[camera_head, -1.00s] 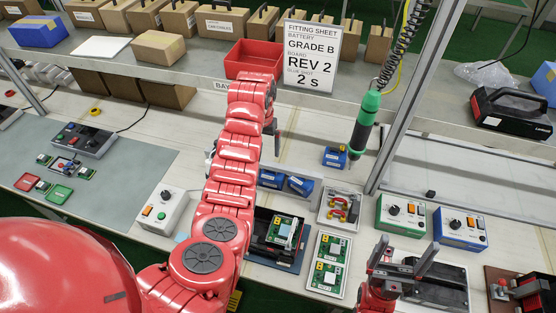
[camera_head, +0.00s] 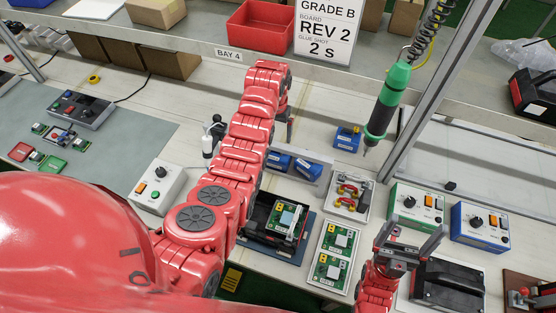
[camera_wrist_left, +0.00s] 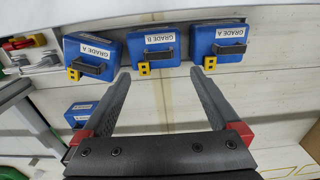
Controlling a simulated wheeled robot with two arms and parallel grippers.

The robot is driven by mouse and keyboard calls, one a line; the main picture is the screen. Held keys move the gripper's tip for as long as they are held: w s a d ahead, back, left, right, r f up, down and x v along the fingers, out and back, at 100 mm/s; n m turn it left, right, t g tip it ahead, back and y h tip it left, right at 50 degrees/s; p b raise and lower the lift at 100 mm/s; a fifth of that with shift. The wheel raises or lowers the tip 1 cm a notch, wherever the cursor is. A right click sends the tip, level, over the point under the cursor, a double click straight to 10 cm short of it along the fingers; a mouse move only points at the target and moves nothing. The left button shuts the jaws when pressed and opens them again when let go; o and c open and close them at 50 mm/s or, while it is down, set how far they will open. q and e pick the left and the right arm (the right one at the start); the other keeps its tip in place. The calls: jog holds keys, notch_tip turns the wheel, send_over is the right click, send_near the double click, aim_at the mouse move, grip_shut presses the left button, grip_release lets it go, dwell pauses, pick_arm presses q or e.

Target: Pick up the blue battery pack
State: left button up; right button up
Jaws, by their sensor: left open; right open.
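In the left wrist view, three blue battery packs stand in a row beyond my fingertips: one labelled GRADE A (camera_wrist_left: 112,55) at left, one GRADE B (camera_wrist_left: 153,46) in the middle, one GRADE A (camera_wrist_left: 218,43) at right. Another blue pack (camera_wrist_left: 80,113) lies to the left, beside the left finger. My left gripper (camera_wrist_left: 161,74) is open and empty, its gap facing the GRADE B pack, apart from it. In the head view, packs (camera_head: 308,168) show right of my left arm, another (camera_head: 347,138) farther back. My right gripper (camera_head: 412,236) is open and empty at lower right.
A sign (camera_head: 325,25) reads GRADE B, REV 2. A green-tipped tool (camera_head: 385,105) hangs from a coiled cord near a metal post (camera_head: 430,90). A tray of boards (camera_head: 334,255), a parts tray (camera_head: 352,198) and control boxes (camera_head: 417,205) stand on the bench. A red bin (camera_head: 261,27) is on the shelf.

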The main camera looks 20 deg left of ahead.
aim_at(278, 155)
pick_arm(q)
jog(key=shift+s+f, duration=0.2)
jog(key=shift+s, duration=0.1)
jog(key=f+p, duration=0.3)
jog(key=shift+s+f, duration=0.2)
jog(key=shift+f, duration=1.05)
jog(key=shift+c, duration=0.2)
jog(key=shift+r, duration=0.1)
grip_shut()
